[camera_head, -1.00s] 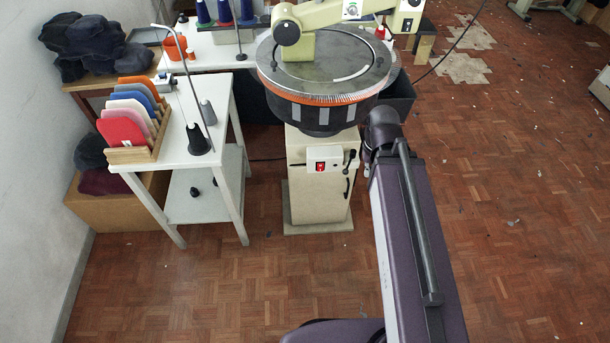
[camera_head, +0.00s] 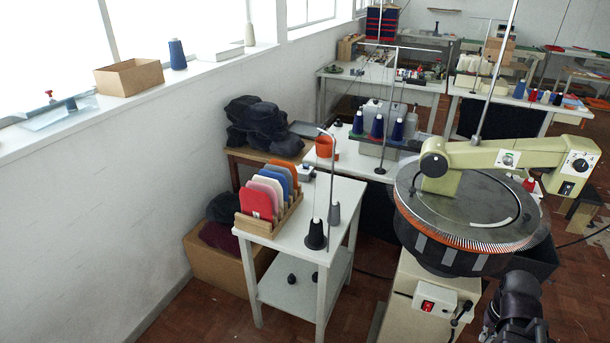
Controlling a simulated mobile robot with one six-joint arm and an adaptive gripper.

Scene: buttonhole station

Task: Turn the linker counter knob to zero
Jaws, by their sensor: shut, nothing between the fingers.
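The linker (camera_head: 470,215) stands at the right, a round grey dial table with an orange rim of fine points on a beige pedestal. Its beige arm (camera_head: 500,154) reaches across the dial to the right. A round black knob with pale marks (camera_head: 580,163) sits on the arm's end; its setting is too small to read. A smaller pale round disc (camera_head: 508,158) is on the arm's side. I cannot tell for sure which is the counter knob. A dark part of my arm shows at the lower right, below the dial; my gripper cannot be made out.
A cardboard box (camera_head: 225,262) stands by the wall. Thin upright rods rise near the linker.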

